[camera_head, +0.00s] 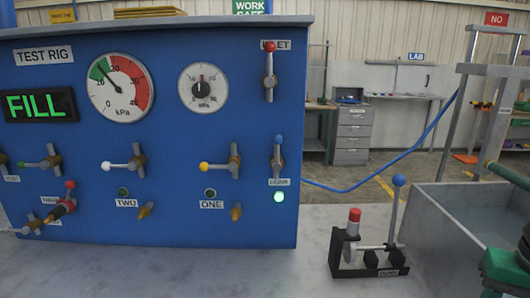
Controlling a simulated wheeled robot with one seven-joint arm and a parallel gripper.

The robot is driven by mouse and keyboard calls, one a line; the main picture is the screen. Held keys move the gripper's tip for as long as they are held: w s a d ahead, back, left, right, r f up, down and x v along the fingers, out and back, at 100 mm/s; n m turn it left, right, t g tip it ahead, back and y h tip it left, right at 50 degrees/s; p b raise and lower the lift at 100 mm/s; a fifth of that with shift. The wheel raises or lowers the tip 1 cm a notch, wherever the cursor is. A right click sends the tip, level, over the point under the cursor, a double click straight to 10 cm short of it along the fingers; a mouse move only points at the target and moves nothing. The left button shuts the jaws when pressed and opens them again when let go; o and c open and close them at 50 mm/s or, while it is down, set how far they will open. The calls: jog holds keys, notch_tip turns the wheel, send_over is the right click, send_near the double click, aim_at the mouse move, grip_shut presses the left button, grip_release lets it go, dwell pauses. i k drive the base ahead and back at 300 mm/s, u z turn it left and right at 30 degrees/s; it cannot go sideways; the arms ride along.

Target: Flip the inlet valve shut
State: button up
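The inlet valve (269,75) is at the upper right of the blue test rig panel. Its metal lever stands upright with a red knob at the top. The knob covers part of the label behind it, of which "I" and "ET" show. My gripper's fingers are not in view. Dark and green parts (505,270) show at the lower right edge, but I cannot tell what they belong to.
The panel has two dials, a "FILL" display (39,106), several other levers and a lit green lamp (279,197). A black stand (368,262) with a blue-knobbed lever stands right of the panel, beside a grey tank (450,215). A blue hose (350,188) hangs behind.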

aim_at(269, 47)
jog(key=k, duration=1.35)
jog(key=z, duration=0.25)
jog(key=i, duration=0.85)
jog(key=u, duration=0.3)
